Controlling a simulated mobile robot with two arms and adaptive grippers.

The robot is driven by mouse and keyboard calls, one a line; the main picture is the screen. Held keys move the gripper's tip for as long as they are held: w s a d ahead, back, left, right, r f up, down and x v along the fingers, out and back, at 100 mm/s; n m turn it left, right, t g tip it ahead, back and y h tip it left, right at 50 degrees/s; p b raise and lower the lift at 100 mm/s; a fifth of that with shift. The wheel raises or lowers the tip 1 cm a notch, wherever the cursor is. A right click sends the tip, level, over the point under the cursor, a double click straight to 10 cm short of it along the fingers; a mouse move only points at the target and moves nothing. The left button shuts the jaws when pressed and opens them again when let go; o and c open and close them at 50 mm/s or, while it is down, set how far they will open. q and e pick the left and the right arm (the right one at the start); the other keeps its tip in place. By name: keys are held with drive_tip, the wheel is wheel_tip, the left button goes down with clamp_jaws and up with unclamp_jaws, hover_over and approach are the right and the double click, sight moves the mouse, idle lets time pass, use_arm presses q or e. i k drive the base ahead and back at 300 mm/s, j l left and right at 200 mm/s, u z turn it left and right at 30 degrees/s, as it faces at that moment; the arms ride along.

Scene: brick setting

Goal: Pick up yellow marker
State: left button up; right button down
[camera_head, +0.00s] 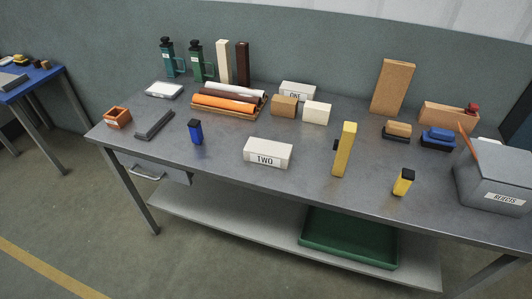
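A short yellow block-like piece with a black cap (403,183), likely the yellow marker, stands upright near the table's front edge, right of centre. A taller plain yellow bar (345,150) stands upright to its left, with a small dark part at its left side. A similar short blue piece with a black cap (195,132) stands on the left part of the table. Neither of my grippers is in view.
The grey metal table (220,163) also holds a white block marked TWO (268,153), a grey bin marked REJECTS (492,185) at the right, and rolls (230,98) behind. A green tray (350,237) lies on the lower shelf.

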sight(407, 177)
drive_tip(key=j+z, duration=0.15)
drive_tip(key=z, duration=0.55)
drive_tip(key=i, duration=0.05)
